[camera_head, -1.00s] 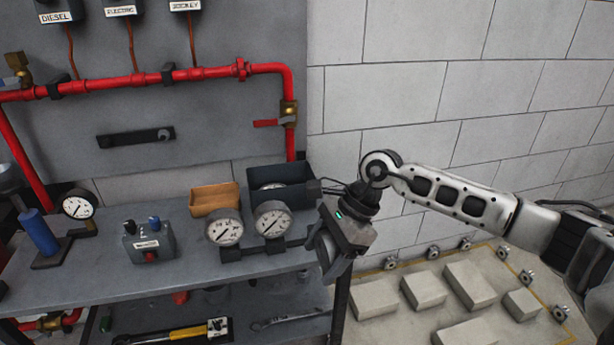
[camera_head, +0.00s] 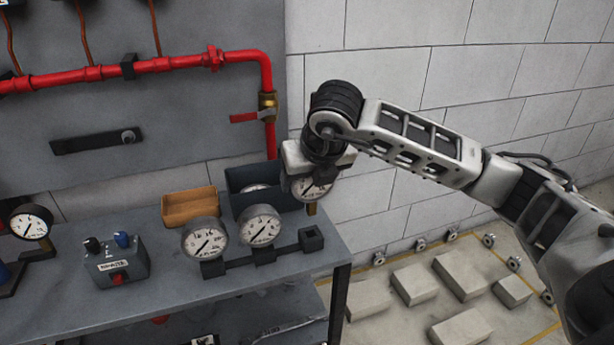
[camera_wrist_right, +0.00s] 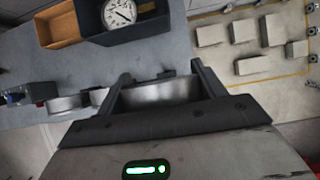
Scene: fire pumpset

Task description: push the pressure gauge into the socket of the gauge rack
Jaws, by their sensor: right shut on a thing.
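The gauge rack (camera_head: 285,250) is a dark bar on the workbench with two white-faced gauges (camera_head: 204,240) (camera_head: 260,227) standing in it. Its right-end square socket (camera_head: 311,239) is empty. My right gripper (camera_head: 312,176) is shut on a pressure gauge (camera_head: 307,189), above and apart from that socket. The held gauge's dial faces the head camera, partly covered by the gripper; its brass stem points down. In the right wrist view the gauge's silver case (camera_wrist_right: 160,92) sits between the two fingers (camera_wrist_right: 162,84). My left gripper is out of view.
Behind the rack are a dark bin (camera_head: 243,180) with another gauge inside (camera_wrist_right: 119,12) and an orange-brown tray (camera_head: 190,206). A control box (camera_head: 116,262) stands at left. A red pipe (camera_head: 190,63) with a valve runs along the back panel. Concrete blocks (camera_head: 415,284) lie on the floor at right.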

